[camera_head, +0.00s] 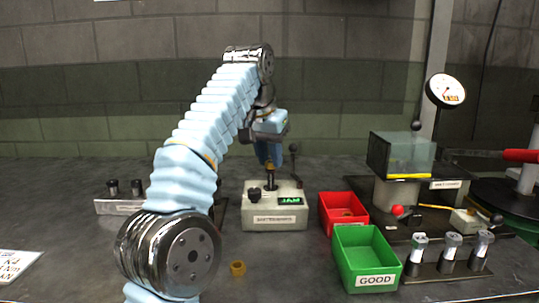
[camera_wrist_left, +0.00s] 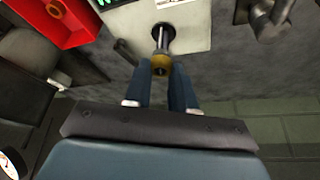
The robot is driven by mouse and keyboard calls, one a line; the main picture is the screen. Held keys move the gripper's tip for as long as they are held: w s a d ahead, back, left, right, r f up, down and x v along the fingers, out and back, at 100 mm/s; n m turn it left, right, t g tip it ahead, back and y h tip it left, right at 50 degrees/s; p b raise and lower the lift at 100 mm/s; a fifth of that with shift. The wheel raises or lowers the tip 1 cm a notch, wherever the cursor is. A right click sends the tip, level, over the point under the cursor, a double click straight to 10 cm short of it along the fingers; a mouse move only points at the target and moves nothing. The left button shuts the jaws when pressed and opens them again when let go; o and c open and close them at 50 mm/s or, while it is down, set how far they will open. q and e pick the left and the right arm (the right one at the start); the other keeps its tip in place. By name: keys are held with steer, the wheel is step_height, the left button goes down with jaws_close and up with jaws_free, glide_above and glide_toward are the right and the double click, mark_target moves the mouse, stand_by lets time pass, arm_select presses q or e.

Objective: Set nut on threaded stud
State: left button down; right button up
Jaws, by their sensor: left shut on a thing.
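My left gripper (camera_head: 269,163) points down over the grey tester box (camera_head: 257,219). It also shows in the left wrist view (camera_wrist_left: 164,72), shut on a brass nut (camera_wrist_left: 161,64) between its fingertips. The threaded stud (camera_wrist_left: 163,38) rises from the box and lines up with the nut in that view. The nut overlaps the stud's end, but I cannot tell whether it is around the stud or just above it. My right gripper is not in view.
Another brass nut (camera_head: 238,268) lies on the table in front of the box. A red bin (camera_head: 336,228) with brass-coloured contents and a green GOOD bin (camera_head: 351,272) stand to the right. A lever (camera_head: 293,160) rises behind the box. A press with a gauge (camera_head: 445,91) stands farther right.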

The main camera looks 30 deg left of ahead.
arm_select(q)
steer(key=c, duration=0.9)
jaws_free()
steer(key=shift+o, duration=0.2)
steer(key=shift+r, duration=0.15)
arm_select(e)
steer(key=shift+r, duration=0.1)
